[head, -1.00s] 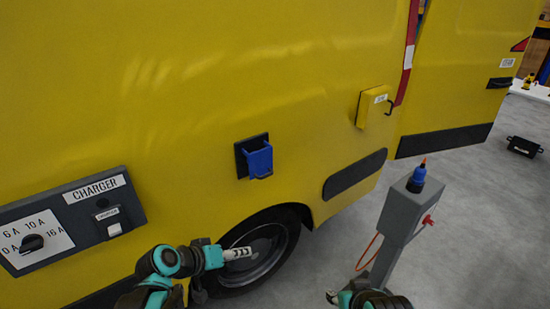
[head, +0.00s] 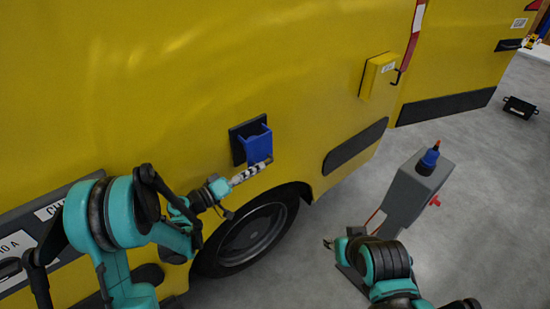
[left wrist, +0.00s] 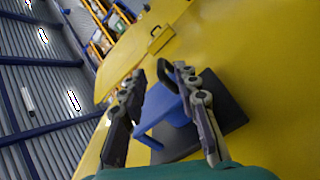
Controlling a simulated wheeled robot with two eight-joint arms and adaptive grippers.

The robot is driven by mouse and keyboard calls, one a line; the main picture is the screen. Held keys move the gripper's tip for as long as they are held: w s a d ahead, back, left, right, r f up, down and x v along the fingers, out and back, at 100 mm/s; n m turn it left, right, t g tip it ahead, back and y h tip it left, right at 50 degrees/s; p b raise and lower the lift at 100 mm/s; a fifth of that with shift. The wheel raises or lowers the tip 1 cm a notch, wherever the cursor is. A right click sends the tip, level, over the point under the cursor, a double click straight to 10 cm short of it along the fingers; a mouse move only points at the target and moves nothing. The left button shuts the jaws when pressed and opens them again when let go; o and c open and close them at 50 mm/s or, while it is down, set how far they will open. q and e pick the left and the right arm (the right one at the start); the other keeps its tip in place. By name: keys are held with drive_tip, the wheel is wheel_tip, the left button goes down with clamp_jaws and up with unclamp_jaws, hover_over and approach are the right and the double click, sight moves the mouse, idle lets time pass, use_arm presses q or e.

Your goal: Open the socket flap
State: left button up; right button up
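The blue socket flap (head: 258,146) sits on a dark square plate (head: 236,150) on the side of a yellow van, above the wheel. It stands out from the plate; how far it is open I cannot tell. My left gripper (head: 264,164) is at its lower edge in the head view. In the left wrist view my left gripper (left wrist: 158,76) has its two fingers well apart, with the blue flap (left wrist: 166,104) showing between and beyond them. Contact is not clear. My right gripper (head: 328,243) is low, left of the grey post, apart from the flap; its fingers are too small to read.
A grey post (head: 415,190) with a blue connector (head: 429,159) on top stands at the right. A yellow box (head: 377,76) is on the van at the upper right. The charger panel (head: 75,192) is partly hidden behind my left arm.

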sight(272, 160)
use_arm(q)
drive_tip(key=b+x, duration=0.1)
drive_tip(key=x, duration=0.7)
drive_tip(key=shift+w+d, duration=0.15)
drive_tip(key=shift+w, duration=0.05)
drive_tip(key=shift+c, duration=0.4)
clamp_jaws()
